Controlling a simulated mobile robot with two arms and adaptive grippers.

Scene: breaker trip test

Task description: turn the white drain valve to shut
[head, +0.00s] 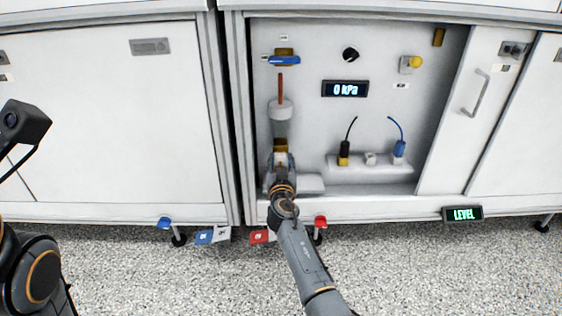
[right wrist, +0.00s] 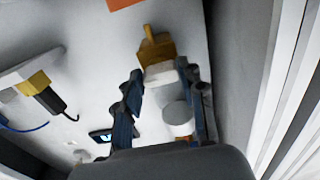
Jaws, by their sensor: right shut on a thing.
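The white drain valve has a brass body (head: 280,145) low on the left of the open bay. Its white handle (right wrist: 160,73) shows in the right wrist view, in front of the brass body. My right gripper (head: 280,171) reaches up to it from below. In the right wrist view its two dark fingers (right wrist: 160,77) stand on either side of the white handle, shut on it. The gripper partly hides the handle in the head view. The handle's exact angle is hard to tell. My left gripper is out of view; only parts of my left arm show at the left.
Above are a white cup (head: 280,109), a red-brown rod (head: 281,85) and a blue lever (head: 284,60). A display (head: 345,89) reads 0 kPa.

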